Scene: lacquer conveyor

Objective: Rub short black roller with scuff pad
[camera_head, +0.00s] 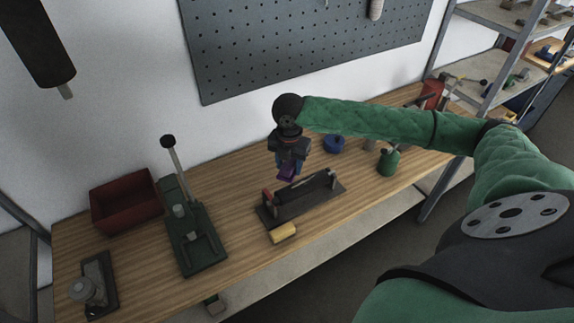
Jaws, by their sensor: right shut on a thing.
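A short black roller (307,187) lies across a dark stand (318,202) near the front middle of the wooden bench. My right gripper (288,166) points down above the roller's left half, at its back side. It is shut on a small purple pad (287,172), which looks like the scuff pad. The pad is very close to the roller, but I cannot tell whether they touch.
A yellow block (283,233) lies in front of the stand. A green lever press (193,235) and a red bin (125,205) stand to the left. A blue item (333,144) and green can (388,161) stand to the right. A pegboard (300,45) hangs behind.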

